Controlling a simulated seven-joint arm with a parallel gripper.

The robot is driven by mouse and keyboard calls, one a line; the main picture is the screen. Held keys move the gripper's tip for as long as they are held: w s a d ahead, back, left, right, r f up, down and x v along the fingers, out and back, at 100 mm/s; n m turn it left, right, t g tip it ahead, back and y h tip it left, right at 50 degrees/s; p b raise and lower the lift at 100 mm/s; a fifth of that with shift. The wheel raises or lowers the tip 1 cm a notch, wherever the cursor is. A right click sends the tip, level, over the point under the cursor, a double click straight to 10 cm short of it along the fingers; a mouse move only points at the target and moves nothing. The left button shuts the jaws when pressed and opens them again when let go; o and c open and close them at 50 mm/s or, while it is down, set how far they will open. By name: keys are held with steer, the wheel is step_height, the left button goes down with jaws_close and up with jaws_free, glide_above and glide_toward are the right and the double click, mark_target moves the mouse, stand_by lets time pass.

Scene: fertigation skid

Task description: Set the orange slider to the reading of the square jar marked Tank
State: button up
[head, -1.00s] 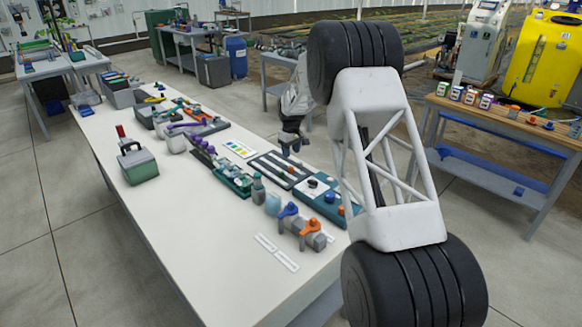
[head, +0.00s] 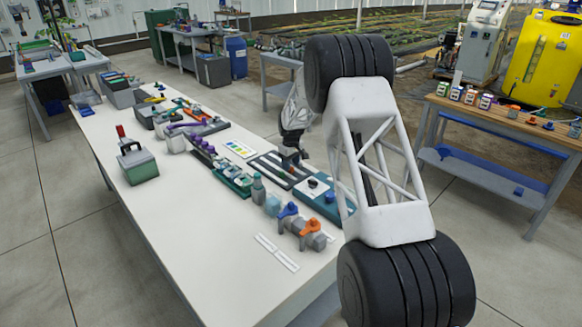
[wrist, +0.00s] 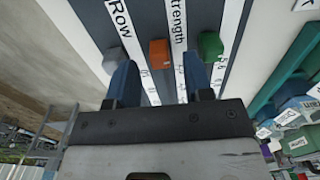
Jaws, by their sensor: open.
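The orange slider (wrist: 158,53) sits on a dark panel (head: 268,168) with white strips. In the wrist view it lies between a grey slider (wrist: 117,60) and a green slider (wrist: 210,46). My gripper (wrist: 159,72) is open, with two blue fingers pointing at the panel, one to each side of the orange slider. Contact between fingers and slider cannot be told. The strips carry the words "Row" and "Strength". Several small labelled jars (head: 470,96) stand on the wooden bench at right; their writing is too small to read, so I cannot tell which is marked Tank.
A teal board (head: 318,196) with a white disc is just right of the panel. The front left of the white table (head: 190,230) is clear.

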steer(key=shift+f, duration=0.8)
jaws_close()
